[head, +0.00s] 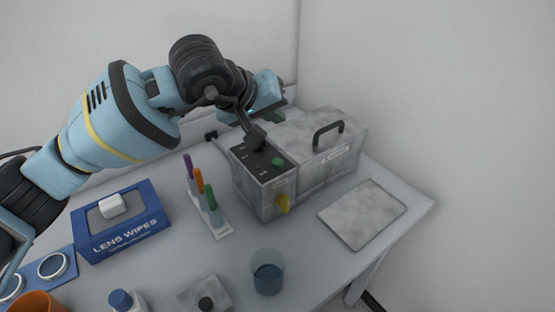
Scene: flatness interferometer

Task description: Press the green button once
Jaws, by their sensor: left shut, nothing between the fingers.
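The green button (278,162) is a small round cap on the dark top panel of a grey, box-shaped instrument (262,195). It shows clear and uncovered, near the panel's right edge. My left gripper (257,139) is shut and empty, pointing down over the back part of the same panel. Its tips appear behind and to the left of the button, apart from it. I cannot tell whether the tips touch the panel. My right gripper is out of view.
A grey housing with a black handle (328,130) adjoins the instrument. The table's right edge is near.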

